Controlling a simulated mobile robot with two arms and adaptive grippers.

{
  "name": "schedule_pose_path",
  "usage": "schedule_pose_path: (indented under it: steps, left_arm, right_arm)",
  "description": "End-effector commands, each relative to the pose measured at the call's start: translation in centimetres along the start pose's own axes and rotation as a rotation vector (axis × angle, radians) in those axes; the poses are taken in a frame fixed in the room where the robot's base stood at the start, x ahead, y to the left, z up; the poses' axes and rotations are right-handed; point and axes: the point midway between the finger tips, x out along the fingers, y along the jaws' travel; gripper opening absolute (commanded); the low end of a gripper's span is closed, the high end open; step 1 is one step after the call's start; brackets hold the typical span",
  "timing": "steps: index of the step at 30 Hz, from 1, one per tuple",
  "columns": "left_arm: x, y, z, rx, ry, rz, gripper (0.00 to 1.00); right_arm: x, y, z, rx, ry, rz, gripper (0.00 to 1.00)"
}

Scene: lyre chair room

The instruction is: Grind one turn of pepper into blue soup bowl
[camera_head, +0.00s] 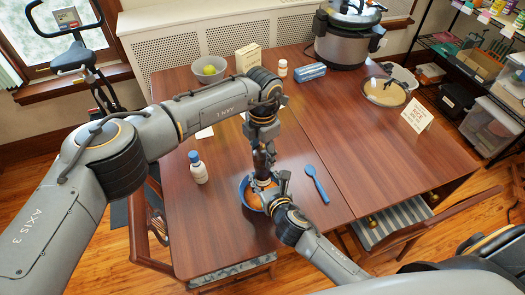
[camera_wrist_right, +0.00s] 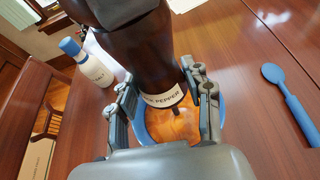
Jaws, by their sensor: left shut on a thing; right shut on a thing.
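A dark brown pepper mill (camera_head: 263,160) stands upright over the blue soup bowl (camera_head: 243,190), which holds orange soup. My left gripper (camera_head: 263,143) is shut on the upper part of the mill, reaching down from above. My right gripper (camera_head: 266,184) is shut on the mill's lower part. The bowl's blue rim (camera_wrist_right: 141,130) and the soup (camera_wrist_right: 172,126) show below the mill. The mill's top is hidden by my left gripper.
A blue spoon (camera_head: 317,184) lies right of the bowl, and a white bottle with a blue cap (camera_head: 198,168) stands to its left. A grey bowl (camera_head: 209,69), small boxes and a large cooker (camera_head: 346,45) stand at the back. The table's right half is mostly clear.

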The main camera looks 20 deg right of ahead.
Motion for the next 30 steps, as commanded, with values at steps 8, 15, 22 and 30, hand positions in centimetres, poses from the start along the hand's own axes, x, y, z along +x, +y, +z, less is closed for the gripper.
schedule_pose_path:
  steps: [8,15,22,30]
  left_arm:
    - [0.04,0.07,-0.04,0.181,0.001,0.001,0.19]
    - [0.04,0.08,-0.03,0.264,0.000,0.002,0.19]
    - [0.05,0.09,-0.04,0.289,0.001,0.002,0.19]
    - [0.05,0.10,-0.04,0.290,0.001,0.002,0.19]
  right_arm:
    - [0.00,0.05,0.18,0.000,-0.004,0.001,0.00]
    - [0.00,0.05,0.19,0.000,-0.004,0.001,0.00]
    - [0.00,0.05,0.19,0.000,-0.004,0.001,0.00]
    - [0.00,0.05,0.20,0.000,-0.004,0.001,0.00]
